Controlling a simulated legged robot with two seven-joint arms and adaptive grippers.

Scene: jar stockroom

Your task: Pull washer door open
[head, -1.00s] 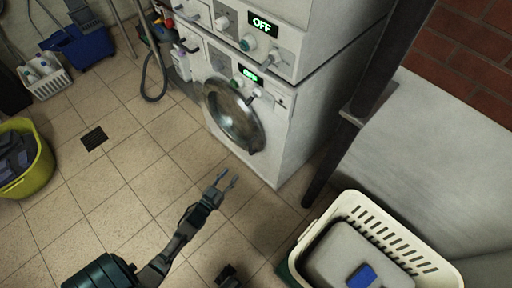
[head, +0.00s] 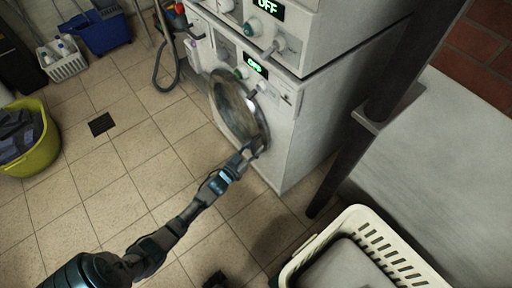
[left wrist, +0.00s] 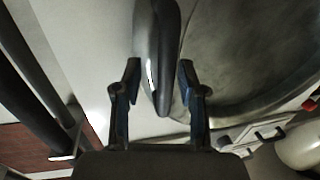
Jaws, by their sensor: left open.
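The lower white washer (head: 291,130) has a round door with a metal ring and dark glass (head: 236,106). The door looks closed against the front, though a small gap could not be seen. My left gripper (head: 254,149) is at the lower right edge of the door. In the left wrist view, my left gripper (left wrist: 158,78) is open, with one finger on each side of the dark curved door handle (left wrist: 158,45). The door ring (left wrist: 205,100) is right of the handle there. A dark part at the bottom edge (head: 215,279) may be my right gripper; its fingers cannot be made out.
Another machine (head: 330,30) is stacked on the washer. A dark post (head: 340,160) stands to the right. A cream laundry basket (head: 385,240) is at the lower right, and a yellow tub (head: 40,155) at the left. The tiled floor before the door is clear.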

